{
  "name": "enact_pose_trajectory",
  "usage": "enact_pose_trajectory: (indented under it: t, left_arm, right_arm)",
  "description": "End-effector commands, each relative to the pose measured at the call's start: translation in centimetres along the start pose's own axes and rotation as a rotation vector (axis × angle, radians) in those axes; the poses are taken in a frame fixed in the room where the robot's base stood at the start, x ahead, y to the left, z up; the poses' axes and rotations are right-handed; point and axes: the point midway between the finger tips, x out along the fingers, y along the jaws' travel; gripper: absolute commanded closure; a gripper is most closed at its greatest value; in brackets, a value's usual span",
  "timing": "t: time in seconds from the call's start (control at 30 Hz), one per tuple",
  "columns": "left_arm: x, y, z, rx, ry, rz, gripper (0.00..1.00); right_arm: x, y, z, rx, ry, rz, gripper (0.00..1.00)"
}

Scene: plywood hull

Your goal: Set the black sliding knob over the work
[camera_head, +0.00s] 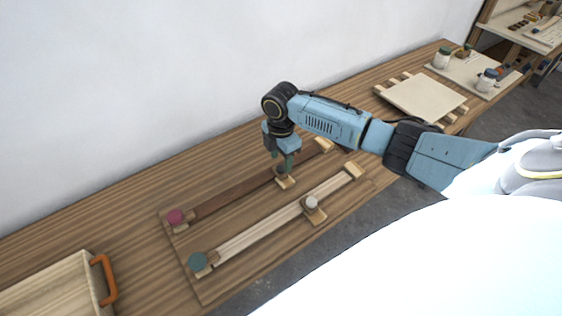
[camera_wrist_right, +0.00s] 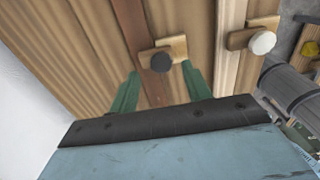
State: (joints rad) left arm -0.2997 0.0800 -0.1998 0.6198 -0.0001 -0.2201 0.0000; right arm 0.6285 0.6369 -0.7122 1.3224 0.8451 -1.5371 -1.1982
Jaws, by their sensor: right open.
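The black sliding knob (camera_wrist_right: 161,62) sits on a small wooden slider block (camera_head: 286,183) on the dark rail (camera_head: 235,194). My right gripper (camera_head: 283,166) is over this slider, pointing down, and hides most of the knob in the head view. In the right wrist view its two green fingers are spread, with the black knob between their tips. I cannot tell whether they touch it. A magenta disc (camera_head: 176,216) is at the left end of the dark rail. My left gripper is not in view.
A parallel pale rail (camera_head: 262,226) carries a white knob (camera_head: 311,202), with a teal disc (camera_head: 198,261) at its left end. A wooden box with an orange handle (camera_head: 106,280) is at lower left. A pale board (camera_head: 421,97) and jars (camera_head: 442,58) lie farther right. The wall runs behind.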

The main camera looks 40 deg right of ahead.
Motion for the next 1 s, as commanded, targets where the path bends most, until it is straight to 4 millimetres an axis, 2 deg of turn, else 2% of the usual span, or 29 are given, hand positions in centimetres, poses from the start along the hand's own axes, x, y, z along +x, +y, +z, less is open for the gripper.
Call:
enact_pose_trajectory:
  t: [0.03,0.2,0.43,0.63,1.0]
  left_arm:
    - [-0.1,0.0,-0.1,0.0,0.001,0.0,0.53]
    - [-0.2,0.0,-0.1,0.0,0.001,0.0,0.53]
    - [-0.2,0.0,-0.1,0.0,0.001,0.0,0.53]
    - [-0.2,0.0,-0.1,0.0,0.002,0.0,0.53]
    - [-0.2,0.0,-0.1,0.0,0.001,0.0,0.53]
  right_arm:
    - [-1.3,0.1,0.0,-0.001,0.0,0.005,0.52]
    - [-5.3,0.1,0.0,0.0,0.0,0.005,0.52]
    - [-9.3,0.1,0.0,0.001,0.001,0.002,0.52]
    - [-10.8,0.0,0.0,0.001,0.0,0.001,0.52]
    - [-10.8,0.0,0.0,0.001,0.001,0.0,0.52]
